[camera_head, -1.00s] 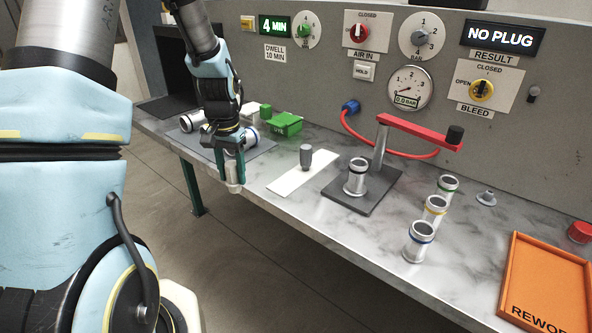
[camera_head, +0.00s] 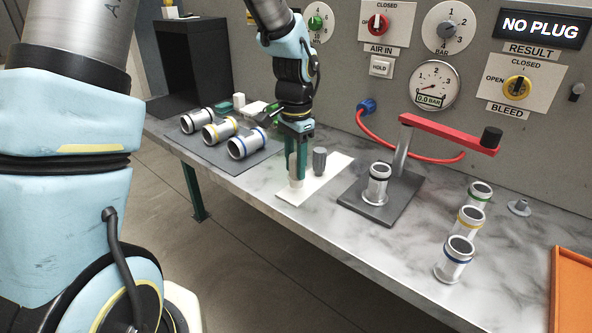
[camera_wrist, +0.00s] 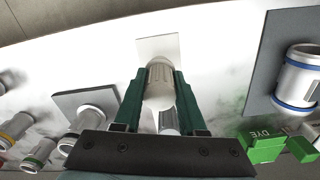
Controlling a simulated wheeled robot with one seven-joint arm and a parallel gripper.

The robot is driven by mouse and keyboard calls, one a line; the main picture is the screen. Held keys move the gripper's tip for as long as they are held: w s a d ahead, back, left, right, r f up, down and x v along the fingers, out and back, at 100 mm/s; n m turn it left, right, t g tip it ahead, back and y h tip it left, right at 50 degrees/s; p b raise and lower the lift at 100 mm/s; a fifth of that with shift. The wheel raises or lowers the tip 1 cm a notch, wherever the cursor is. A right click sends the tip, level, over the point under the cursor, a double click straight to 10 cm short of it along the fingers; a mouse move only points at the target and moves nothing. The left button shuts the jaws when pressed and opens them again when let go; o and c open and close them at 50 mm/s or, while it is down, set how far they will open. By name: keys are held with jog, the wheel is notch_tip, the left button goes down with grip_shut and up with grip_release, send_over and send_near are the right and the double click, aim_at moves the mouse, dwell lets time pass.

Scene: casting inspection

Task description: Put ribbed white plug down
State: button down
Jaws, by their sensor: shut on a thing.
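My gripper (camera_head: 295,175) is shut on the ribbed white plug (camera_head: 293,168), which hangs upright between the green fingers. In the wrist view the pale ribbed plug (camera_wrist: 160,88) fills the gap between the fingers. The plug is over or on the white mat (camera_head: 290,194), near its left part; I cannot tell whether its base touches. A grey plug (camera_head: 319,161) stands on the same mat just right of my gripper. It is partly hidden behind the held plug in the wrist view (camera_wrist: 169,122).
A dark plate with a casting (camera_head: 377,184) and a red-armed clamp (camera_head: 450,136) stands right of the mat. Several ringed castings lie on the grey mat (camera_head: 240,163) at left; others stand at right. A green DYE box (camera_wrist: 262,146) is nearby. The mat's front part is clear.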

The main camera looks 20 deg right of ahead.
jog(key=shift+f, duration=1.1)
jog(key=shift+c, duration=1.4)
grip_release()
jog(key=shift+r, duration=0.1)
notch_tip(320, 180, up, 12)
jog(key=shift+f+b, duration=0.1)
jog(key=shift+b, duration=0.5)
jog(key=s+a+f+n, duration=0.1)
jog(key=a+n, duration=0.3)
jog(key=a, duration=0.5)
jog(key=s+a+f+n+t, duration=0.1)
jog(key=a+f+n, duration=0.2)
jog(key=a, duration=0.7)
jog(key=s+a+f+n, duration=0.1)
jog(key=a+f+n, duration=0.2)
jog(key=a+n, duration=0.4)
jog(key=a, duration=0.2)
jog(key=shift+a+t, duration=0.3)
jog(key=shift+a, duration=0.05)
jog(key=shift+s+r, duration=0.1)
